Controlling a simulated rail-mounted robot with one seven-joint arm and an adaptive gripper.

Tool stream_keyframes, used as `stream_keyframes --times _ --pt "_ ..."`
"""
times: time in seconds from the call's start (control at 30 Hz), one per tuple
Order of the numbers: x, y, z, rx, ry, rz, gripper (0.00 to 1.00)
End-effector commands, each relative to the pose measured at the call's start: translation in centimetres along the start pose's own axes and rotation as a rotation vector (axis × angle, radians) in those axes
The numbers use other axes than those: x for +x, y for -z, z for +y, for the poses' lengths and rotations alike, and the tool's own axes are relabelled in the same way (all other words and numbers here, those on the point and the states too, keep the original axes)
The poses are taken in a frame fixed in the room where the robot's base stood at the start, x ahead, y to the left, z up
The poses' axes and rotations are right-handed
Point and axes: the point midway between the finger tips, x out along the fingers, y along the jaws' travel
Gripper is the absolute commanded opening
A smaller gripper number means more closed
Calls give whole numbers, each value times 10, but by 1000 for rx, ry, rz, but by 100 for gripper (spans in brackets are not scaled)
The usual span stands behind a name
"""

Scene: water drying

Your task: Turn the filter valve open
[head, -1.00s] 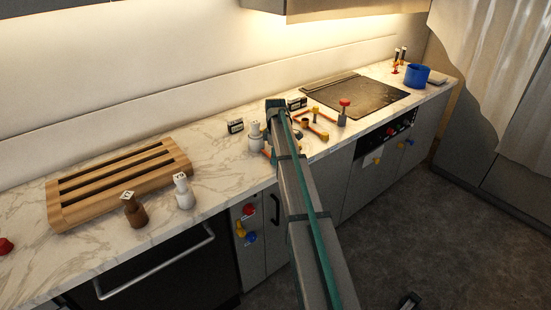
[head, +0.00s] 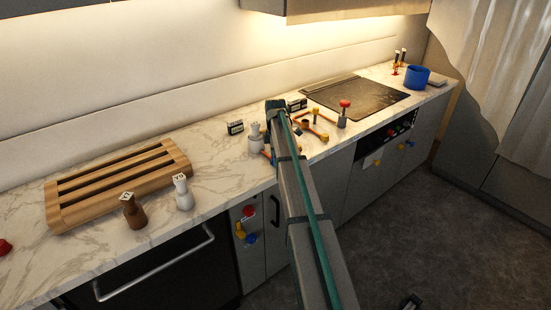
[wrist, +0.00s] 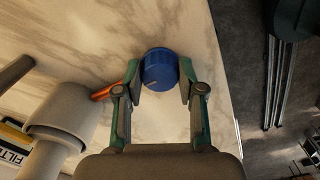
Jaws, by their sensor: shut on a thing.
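A round blue knob (wrist: 159,70) with a thin pale mark on its top sits between the two fingers of my gripper (wrist: 160,82) in the wrist view. My gripper is shut on this knob. An orange pipe (wrist: 106,91) runs left from the knob toward a pale grey cylinder (wrist: 68,112), by a label (wrist: 12,150) whose visible letters read "FILT". In the head view the pale cylinder (head: 255,140) stands left of my arm. My arm hides the knob and the gripper there.
An orange pipe with a yellow-brown knob (head: 323,136) and a red-topped post (head: 344,108) stand right of my arm. A wooden rack (head: 120,180), a brown bottle (head: 132,212) and a white bottle (head: 183,193) stand left. The marble counter's front edge is close to the blue knob.

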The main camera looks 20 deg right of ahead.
Motion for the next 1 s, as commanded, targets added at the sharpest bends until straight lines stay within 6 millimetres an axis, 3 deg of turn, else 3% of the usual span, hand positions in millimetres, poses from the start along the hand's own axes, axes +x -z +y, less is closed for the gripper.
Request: stream_keyframes --times 0.13,0.17,0.3,0.67,0.87,1.0 --pt "-1 0 0 -2 -1 0 4" --pt "-1 0 0 -2 -1 0 43" --pt "0 0 0 -1 -1 0 64" --pt "-3 0 0 0 -1 0 64" --pt "-24 0 1 0 -2 0 64" --pt "-51 0 1 0 -3 0 64"
